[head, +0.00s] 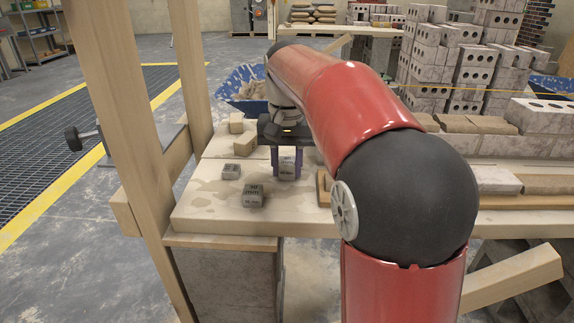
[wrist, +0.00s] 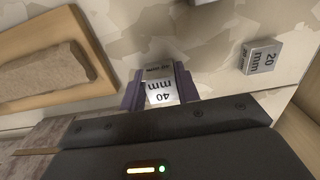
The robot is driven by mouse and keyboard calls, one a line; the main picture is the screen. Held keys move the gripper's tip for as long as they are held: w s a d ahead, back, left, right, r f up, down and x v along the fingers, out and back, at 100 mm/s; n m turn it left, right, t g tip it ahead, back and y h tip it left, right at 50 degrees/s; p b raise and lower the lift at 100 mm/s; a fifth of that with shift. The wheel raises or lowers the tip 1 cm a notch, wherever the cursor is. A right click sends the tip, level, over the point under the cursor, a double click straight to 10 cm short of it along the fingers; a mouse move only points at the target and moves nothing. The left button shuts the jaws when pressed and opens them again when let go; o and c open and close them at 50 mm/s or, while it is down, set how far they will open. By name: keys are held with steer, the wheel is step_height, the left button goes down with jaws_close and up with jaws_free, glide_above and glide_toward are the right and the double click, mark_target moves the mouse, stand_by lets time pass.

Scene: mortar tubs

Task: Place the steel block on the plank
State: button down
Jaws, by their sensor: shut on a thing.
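My gripper (head: 287,172) is shut on a grey steel block (head: 286,166) marked "40 mm" in the wrist view (wrist: 161,92). Its purple fingers stand on either side of the block, and its markings face the camera. I cannot tell whether the block touches the stained pale bench top (head: 200,210) below. A flat wooden board (wrist: 90,50) with a rough brown piece (wrist: 45,77) on it lies to the left in the wrist view. The edge of a wooden piece (head: 323,188) shows right of my gripper in the head view, partly hidden by my arm.
A smaller grey block (head: 231,171) marked "20 mm" (wrist: 262,57) and a larger marked block (head: 253,195) stand on the bench. Two wooden blocks (head: 236,122) (head: 245,144) lie at its back left. Timber posts (head: 120,100) rise at left. Bricks (head: 480,50) are stacked at right.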

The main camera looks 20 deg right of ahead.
mark_target(287, 162)
steer(key=c, duration=1)
jaws_free()
steer(key=shift+f, duration=0.1)
steer(key=shift+c, duration=0.2)
step_height(287, 162, up, 12)
steer(key=p, duration=0.4)
steer(key=s+f+n+t, duration=0.1)
steer(key=s+f+t, duration=0.1)
steer(key=s+f, duration=0.6)
steer(key=s+f+n+t, duration=0.2)
steer(key=s+f, duration=0.5)
steer(key=s, duration=0.7)
steer(key=shift+s+f+n+t, duration=0.3)
steer(key=shift+s+f+t, duration=0.1)
steer(key=shift+t, duration=0.4)
